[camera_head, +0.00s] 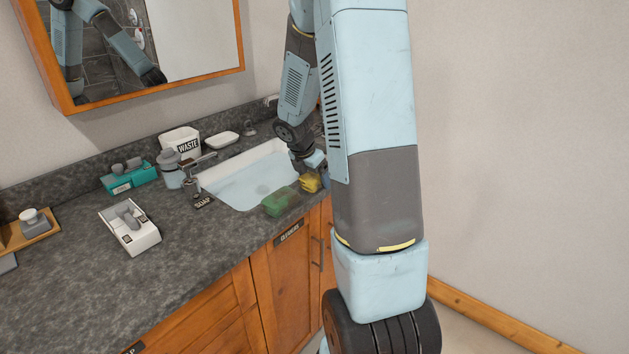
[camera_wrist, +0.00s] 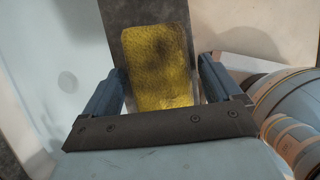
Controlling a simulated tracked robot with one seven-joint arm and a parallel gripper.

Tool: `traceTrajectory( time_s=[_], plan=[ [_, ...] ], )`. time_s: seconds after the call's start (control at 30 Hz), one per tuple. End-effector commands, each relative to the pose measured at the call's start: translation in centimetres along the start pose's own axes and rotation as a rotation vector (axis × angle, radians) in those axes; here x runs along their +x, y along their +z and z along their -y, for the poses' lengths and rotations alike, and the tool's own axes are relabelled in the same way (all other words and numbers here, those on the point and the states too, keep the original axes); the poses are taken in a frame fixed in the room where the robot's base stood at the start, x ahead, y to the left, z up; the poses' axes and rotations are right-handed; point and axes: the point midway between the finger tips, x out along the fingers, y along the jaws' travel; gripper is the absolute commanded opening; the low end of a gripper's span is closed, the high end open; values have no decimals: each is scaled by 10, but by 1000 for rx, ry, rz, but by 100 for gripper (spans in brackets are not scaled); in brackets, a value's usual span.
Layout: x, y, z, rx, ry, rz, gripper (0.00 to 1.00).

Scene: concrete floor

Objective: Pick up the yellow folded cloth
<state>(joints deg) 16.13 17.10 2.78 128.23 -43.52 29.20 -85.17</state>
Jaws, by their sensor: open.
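The yellow folded cloth (camera_head: 311,182) lies on the dark counter strip at the front right of the sink, partly hidden behind my arm in the head view. In the wrist view the yellow cloth (camera_wrist: 160,68) lies flat between my two fingers. My gripper (camera_wrist: 160,80) is open, with one finger on each side of the cloth and a gap beside it. A dark shadow falls on the cloth's upper part. In the head view my gripper (camera_head: 319,165) is right at the cloth, mostly hidden by my arm.
A green cloth-like item (camera_head: 281,201) lies left of the yellow cloth on the sink's front edge. The white sink (camera_head: 245,195) is behind them. A faucet (camera_head: 192,172), a waste bin (camera_head: 181,141), a teal caddy (camera_head: 130,178) and a white holder (camera_head: 130,228) stand farther left.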

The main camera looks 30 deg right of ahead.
Motion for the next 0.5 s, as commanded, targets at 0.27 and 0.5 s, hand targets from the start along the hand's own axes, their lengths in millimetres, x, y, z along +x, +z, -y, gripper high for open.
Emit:
traceTrajectory(
  time_s=[0.27, 0.5],
  plan=[
    [0, 0, 0, 1, 0, 0, 78],
    [0, 0, 0, 1, 0, 0, 55]
  ],
)
